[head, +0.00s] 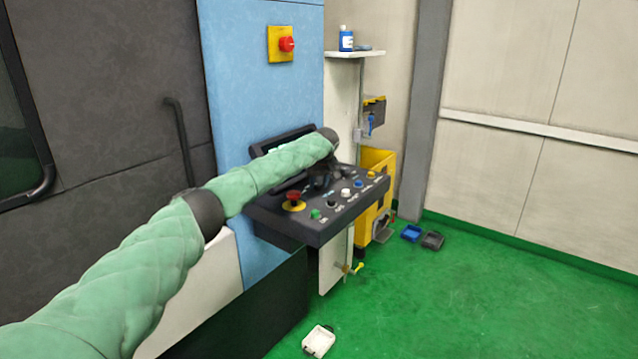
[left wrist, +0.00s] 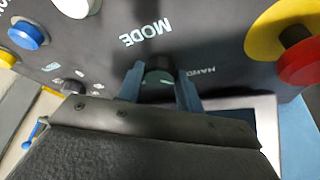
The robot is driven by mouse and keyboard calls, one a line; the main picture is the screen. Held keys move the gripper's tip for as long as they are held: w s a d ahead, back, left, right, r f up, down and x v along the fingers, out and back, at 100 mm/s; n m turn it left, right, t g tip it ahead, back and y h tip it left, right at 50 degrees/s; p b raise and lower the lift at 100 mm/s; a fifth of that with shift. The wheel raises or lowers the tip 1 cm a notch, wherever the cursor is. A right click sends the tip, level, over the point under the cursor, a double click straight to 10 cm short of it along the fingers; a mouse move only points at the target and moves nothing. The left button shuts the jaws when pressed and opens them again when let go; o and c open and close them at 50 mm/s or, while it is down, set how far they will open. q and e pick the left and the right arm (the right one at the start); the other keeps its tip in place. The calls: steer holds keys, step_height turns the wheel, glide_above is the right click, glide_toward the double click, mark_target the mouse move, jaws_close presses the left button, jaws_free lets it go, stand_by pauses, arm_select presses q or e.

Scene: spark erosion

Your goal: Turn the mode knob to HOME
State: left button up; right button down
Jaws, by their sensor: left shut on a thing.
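The dark mode knob (left wrist: 158,67) shows in the left wrist view beside the white word MODE on the black control panel (left wrist: 225,50). A label that seems to read HAND is to the right of the knob. My left gripper (left wrist: 160,82) has its two blue-grey fingers on either side of the knob and is shut on it. In the head view my left arm reaches over the panel (head: 290,225), and the left gripper (head: 320,180) is small and dark there. The knob is hard to make out in that view. My right gripper is not in view.
A red emergency button (head: 293,198) on a yellow ring, a green button (head: 315,214), a white knob (head: 346,193) and a blue button (head: 358,183) are close by on the panel. A screen (head: 285,141) stands behind. The green floor at right is mostly clear.

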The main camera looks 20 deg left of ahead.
arm_select(q)
steer(key=shift+m, duration=0.3)
steer(key=m+h, duration=0.1)
steer(key=m, duration=0.1)
steer(key=m+h+p, duration=0.1)
steer(key=m, duration=0.2)
steer(key=shift+a+t, duration=0.2)
steer(key=shift+t, duration=0.2)
steer(key=shift+m, duration=0.7)
steer(key=shift+a+m+h, duration=0.15)
steer(key=shift+m+h, duration=0.35)
steer(key=shift+m, duration=0.3)
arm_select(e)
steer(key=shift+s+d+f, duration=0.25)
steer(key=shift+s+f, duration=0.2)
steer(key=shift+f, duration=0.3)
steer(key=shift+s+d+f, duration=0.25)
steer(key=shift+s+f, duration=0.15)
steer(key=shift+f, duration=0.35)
arm_select(q)
steer(key=o, duration=0.9)
steer(key=shift+o, duration=0.5)
steer(key=shift+s, duration=0.1)
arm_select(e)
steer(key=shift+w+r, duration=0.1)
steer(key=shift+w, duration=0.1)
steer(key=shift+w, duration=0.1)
